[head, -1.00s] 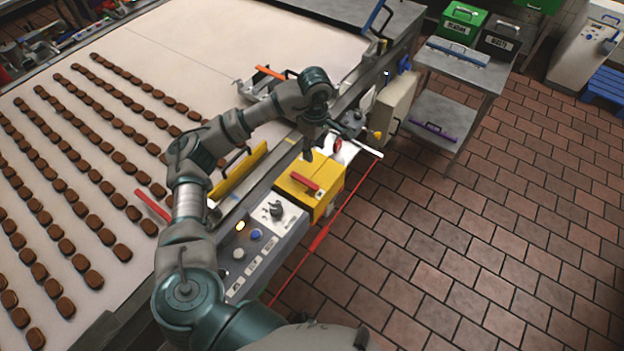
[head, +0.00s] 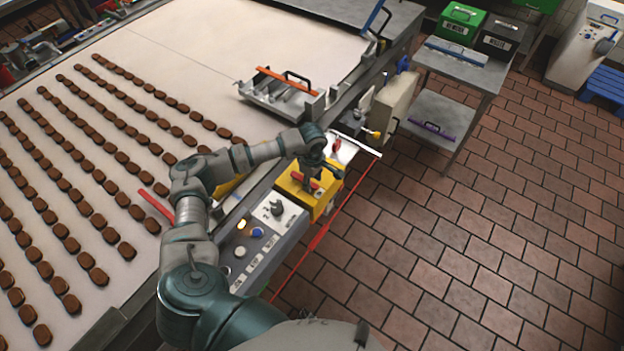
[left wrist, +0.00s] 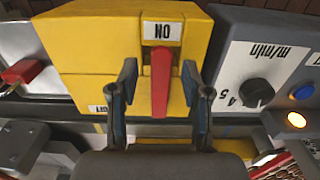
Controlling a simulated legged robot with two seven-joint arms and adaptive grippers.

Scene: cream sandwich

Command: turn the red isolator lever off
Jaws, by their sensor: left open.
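The red isolator lever (left wrist: 161,82) is on a yellow box (left wrist: 90,42) in the left wrist view. It points at the ON label (left wrist: 162,31) at one end and toward my gripper at the other. An OFF label (left wrist: 98,109) is partly hidden by a finger. My left gripper (left wrist: 162,85) is open, with one finger on each side of the lever and a gap on both sides. In the head view my left gripper (head: 309,184) is over the yellow box (head: 322,209) and hides part of the lever (head: 300,179). My right gripper is not in view.
The conveyor (head: 200,50) carries rows of brown biscuits. A red cord (head: 322,238) runs along the front.

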